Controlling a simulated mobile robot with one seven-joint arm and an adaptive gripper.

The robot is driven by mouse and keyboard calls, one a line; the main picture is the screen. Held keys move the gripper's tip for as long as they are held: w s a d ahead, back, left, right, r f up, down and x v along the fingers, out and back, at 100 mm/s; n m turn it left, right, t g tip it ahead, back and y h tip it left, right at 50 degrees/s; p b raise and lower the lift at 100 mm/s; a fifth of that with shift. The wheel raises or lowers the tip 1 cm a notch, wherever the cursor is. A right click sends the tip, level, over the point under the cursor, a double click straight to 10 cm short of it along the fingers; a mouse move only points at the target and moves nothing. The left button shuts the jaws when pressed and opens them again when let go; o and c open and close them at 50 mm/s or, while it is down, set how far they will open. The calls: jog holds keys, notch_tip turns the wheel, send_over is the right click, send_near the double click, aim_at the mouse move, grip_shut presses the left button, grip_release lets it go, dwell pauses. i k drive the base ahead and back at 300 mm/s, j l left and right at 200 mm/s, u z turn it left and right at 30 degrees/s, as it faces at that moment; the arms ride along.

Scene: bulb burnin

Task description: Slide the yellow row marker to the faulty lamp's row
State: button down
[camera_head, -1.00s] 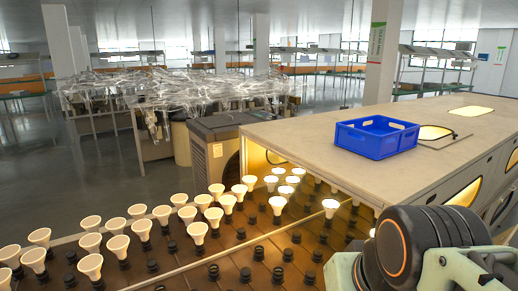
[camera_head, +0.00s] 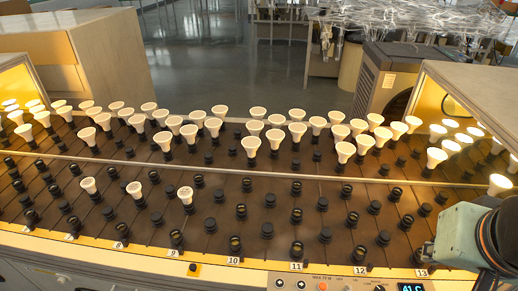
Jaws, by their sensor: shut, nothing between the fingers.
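Lamps stand upright in dark sockets on a wide, dark rack (camera_head: 330,205). Several form a band across the back, including one lamp (camera_head: 251,146) near the middle. Three stand apart nearer the front left: a left one (camera_head: 89,186), a middle one (camera_head: 135,190) and a right one (camera_head: 186,194). I cannot tell which lamp is faulty. A small dark piece (camera_head: 193,267) sits on the yellowish front rail (camera_head: 215,273) between labels 9 and 10; I cannot tell whether it is the yellow marker. My gripper is not in view; only part of my arm shows at the right edge.
Number labels run along the rack's front, including 10 (camera_head: 233,261) and 12 (camera_head: 360,271). A control panel with a temperature display (camera_head: 411,287) is at the bottom right. Lit box openings stand at both ends. A pale cabinet (camera_head: 105,55) is behind at left.

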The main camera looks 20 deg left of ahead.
aim_at(194, 270)
jog(key=u, duration=2.15)
jog(key=j+z, duration=0.55)
jog(key=j, duration=0.2)
jog(key=i, duration=0.35)
